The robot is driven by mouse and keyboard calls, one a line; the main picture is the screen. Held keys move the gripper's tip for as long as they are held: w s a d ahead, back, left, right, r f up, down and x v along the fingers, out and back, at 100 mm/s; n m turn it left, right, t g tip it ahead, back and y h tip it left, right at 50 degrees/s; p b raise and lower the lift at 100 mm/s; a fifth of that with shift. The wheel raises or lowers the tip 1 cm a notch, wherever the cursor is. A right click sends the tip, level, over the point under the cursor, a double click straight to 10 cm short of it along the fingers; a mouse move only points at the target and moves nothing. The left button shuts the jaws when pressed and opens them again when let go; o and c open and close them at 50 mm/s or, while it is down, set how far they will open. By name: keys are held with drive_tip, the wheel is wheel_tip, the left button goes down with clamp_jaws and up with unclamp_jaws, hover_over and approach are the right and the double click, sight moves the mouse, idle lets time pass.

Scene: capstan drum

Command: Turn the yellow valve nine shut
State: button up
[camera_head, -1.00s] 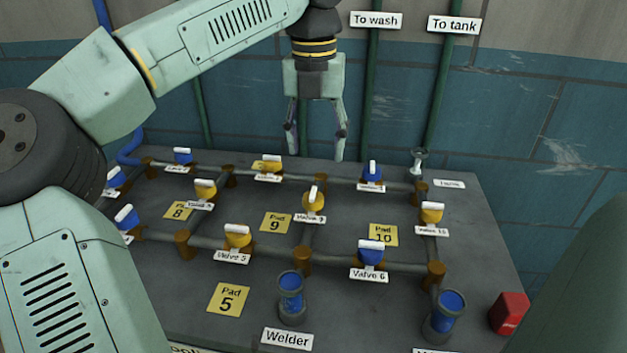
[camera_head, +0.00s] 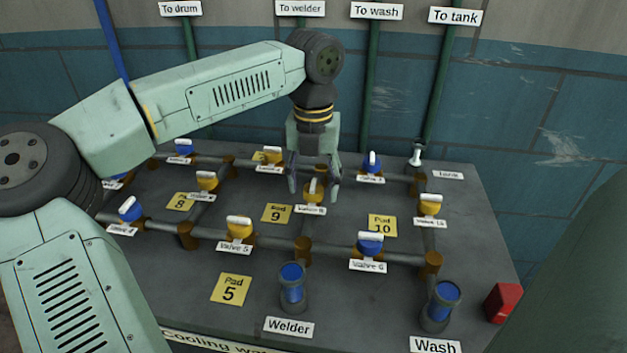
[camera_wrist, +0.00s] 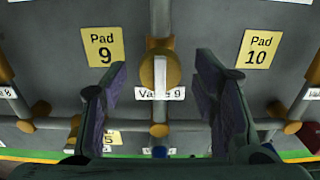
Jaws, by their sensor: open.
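Yellow valve nine (camera_head: 313,192) sits on a pipe in the middle of the panel, right of the Pad 9 plate. In the wrist view the yellow valve (camera_wrist: 174,73) has a white handle (camera_wrist: 160,78) that runs in line with its pipe. Its label (camera_wrist: 145,94) is partly covered by the handle. My gripper (camera_head: 314,198) is open and points down over this valve. In the wrist view its fingers (camera_wrist: 161,68) stand left and right of the handle, with a gap on both sides. I cannot tell the exact height of the fingertips.
Blue valve 6 (camera_head: 370,243) and yellow valve 5 (camera_head: 240,228) stand nearer the front. Another blue valve (camera_head: 372,163) stands behind to the right. Pads 9 (camera_head: 277,213) and 10 (camera_head: 382,225) are clear. A red block (camera_head: 503,303) lies at the right edge.

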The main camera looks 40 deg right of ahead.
drive_tip(key=c, duration=1.2)
drive_tip(key=shift+m, duration=0.4)
drive_tip(key=m, duration=0.3)
drive_tip(key=shift+m, duration=0.4)
drive_tip(key=m, duration=0.4)
drive_tip(key=shift+m, duration=0.3)
drive_tip(key=m, duration=0.4)
drive_tip(key=shift+m, duration=2.4)
